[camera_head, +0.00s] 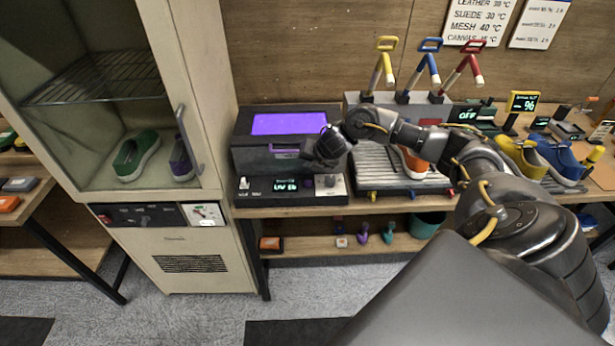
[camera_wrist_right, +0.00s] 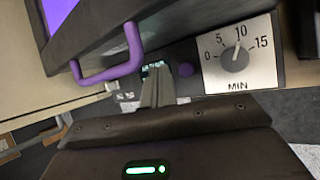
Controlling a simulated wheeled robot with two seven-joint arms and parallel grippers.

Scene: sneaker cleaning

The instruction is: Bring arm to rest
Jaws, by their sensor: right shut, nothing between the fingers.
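My right arm (camera_head: 480,170) reaches in from the right across the workbench. Its gripper (camera_head: 309,158) is at the front right of a dark box with a purple-lit window (camera_head: 290,123). In the right wrist view the gripper (camera_wrist_right: 158,88) is shut and empty. Its fingers are close to the box's purple handle (camera_wrist_right: 112,68) and to a timer dial (camera_wrist_right: 238,60) marked in minutes; I cannot tell whether they touch anything. The box lid looks shut. My left gripper is not in view.
A cabinet (camera_head: 180,239) with green and purple shoes stands left of the box. A ribbed tray (camera_head: 372,163) with an orange shoe lies under my arm. Yellow, blue and red levers (camera_head: 465,73) rise behind it. Yellow (camera_head: 520,158) and blue shoes stand at right.

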